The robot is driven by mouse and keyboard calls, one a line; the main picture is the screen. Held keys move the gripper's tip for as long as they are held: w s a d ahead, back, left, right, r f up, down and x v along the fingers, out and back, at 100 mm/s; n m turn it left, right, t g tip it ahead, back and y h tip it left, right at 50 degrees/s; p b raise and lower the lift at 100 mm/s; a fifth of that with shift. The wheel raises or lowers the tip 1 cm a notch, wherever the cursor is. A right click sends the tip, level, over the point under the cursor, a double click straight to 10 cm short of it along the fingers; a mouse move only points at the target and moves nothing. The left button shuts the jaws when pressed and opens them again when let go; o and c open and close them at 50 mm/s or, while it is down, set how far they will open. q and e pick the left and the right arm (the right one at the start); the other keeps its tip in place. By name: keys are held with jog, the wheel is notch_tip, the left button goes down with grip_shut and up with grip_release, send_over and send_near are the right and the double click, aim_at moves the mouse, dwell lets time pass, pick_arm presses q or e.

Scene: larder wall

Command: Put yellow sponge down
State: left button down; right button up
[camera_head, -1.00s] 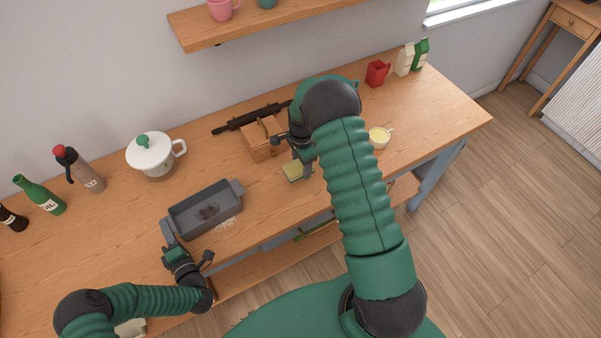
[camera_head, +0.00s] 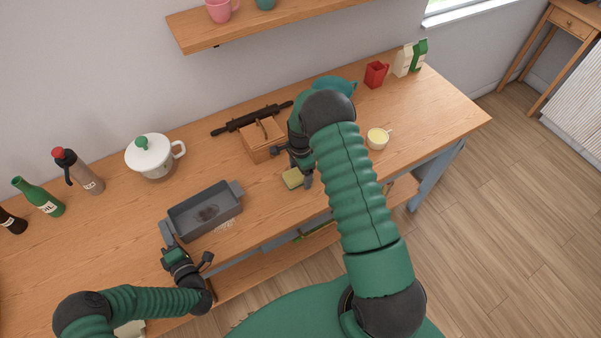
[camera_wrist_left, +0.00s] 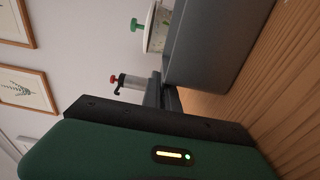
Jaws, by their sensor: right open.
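The yellow sponge (camera_head: 292,178), with a darker greenish side, rests on the wooden counter near its front edge, right of the grey baking tin. My right gripper (camera_head: 293,167) is open just above and beside it. One finger is close to the sponge's right end, and the other stands apart up and to the left. I cannot tell whether a finger touches the sponge. My left gripper (camera_head: 188,259) is at the counter's front edge, close to the tin's left handle. Its jaw gap is unclear in both views, and the sponge is not in the left wrist view.
The grey tin (camera_head: 180,224) stands left of the sponge; it also shows in the left wrist view (camera_wrist_left: 215,45). A wooden box (camera_head: 262,148) and rolling pin (camera_head: 232,124) lie behind the sponge. A yellow-filled cup (camera_head: 377,138) stands to the right, beyond my right arm.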

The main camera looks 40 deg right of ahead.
aim_at(299, 173)
notch_tip(299, 173, up, 12)
dwell(0.3)
jog(key=shift+o, duration=0.5)
jog(key=shift+w+a, duration=0.1)
notch_tip(299, 173, down, 7)
jog(key=shift+a+r, duration=0.1)
jog(key=f, duration=0.5)
jog(key=shift+a+f, duration=0.15)
jog(key=shift+a, duration=0.15)
jog(key=c, duration=1.6)
jog(key=shift+o, duration=0.2)
notch_tip(299, 173, up, 10)
jog(key=shift+r, duration=0.1)
